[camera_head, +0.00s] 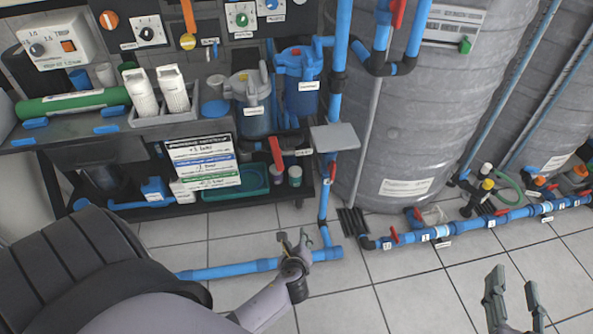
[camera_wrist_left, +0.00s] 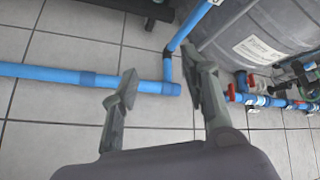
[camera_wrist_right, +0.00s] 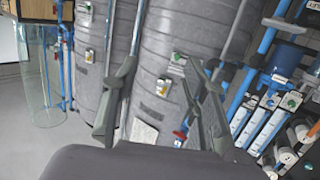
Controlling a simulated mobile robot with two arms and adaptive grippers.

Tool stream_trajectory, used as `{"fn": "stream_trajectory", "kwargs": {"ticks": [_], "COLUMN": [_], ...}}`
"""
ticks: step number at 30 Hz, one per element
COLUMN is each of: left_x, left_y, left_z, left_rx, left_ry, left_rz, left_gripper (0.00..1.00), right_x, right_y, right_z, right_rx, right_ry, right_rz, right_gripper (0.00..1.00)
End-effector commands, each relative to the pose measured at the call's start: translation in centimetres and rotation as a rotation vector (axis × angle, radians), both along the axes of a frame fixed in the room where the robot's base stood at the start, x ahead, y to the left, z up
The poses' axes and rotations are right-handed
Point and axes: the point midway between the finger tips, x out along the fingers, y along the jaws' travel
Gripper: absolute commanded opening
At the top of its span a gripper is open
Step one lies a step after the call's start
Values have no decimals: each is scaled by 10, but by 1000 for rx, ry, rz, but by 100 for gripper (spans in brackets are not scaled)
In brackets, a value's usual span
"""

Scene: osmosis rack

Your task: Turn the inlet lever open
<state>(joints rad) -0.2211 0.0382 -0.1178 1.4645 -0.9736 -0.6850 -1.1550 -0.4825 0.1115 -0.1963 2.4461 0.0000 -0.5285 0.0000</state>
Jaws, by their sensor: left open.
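Several red levers are in view, and I cannot tell which one is the inlet lever. In the head view one red lever (camera_head: 276,154) stands by the rack's lower filters, and another red lever (camera_head: 397,13) is on the blue pipes at the top. A small red lever (camera_head: 395,236) sits on the floor pipe line. My left gripper (camera_head: 294,243) is open and empty above the blue floor pipe (camera_head: 215,271), apart from these levers; its spread fingers show in the left wrist view (camera_wrist_left: 166,82). My right gripper (camera_head: 513,292) is open and empty at the lower right.
Large grey tanks (camera_head: 447,100) stand at the right. The rack (camera_head: 280,190) with blue filter housings (camera_head: 301,80) and a hanging label board (camera_head: 202,165) is at the left. Blue pipe with valves (camera_head: 470,223) runs along the floor. Tiled floor (camera_head: 400,300) in front is clear.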

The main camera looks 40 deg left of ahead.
Motion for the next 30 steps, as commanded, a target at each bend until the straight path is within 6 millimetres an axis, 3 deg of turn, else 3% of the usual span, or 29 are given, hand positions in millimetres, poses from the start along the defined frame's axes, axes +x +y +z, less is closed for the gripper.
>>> {"fn": "stream_trajectory", "kwargs": {"ticks": [14,17,20,23,27,30], "left_x": [-9,-6,9,35,70,84], "left_y": [-5,-3,8,29,58,71], "left_z": [-11,-10,-1,25,81,122], "left_rx": [-62,-65,-90,-151,-283,-386], "left_ry": [10,-3,-91,-273,-590,-787], "left_rz": [21,27,64,131,206,225], "left_gripper": [42,36,29,22,13,6], "right_x": [0,-1,-6,-23,-68,-105], "right_y": [0,-1,-4,-13,-32,-45], "right_z": [6,0,-33,-94,-185,-231], "right_rx": [0,-3,-25,-69,-142,-186], "right_ry": [0,14,102,284,604,809], "right_rz": [0,-1,-6,-19,-42,-56], "right_gripper": [40,40,40,40,40,40]}}
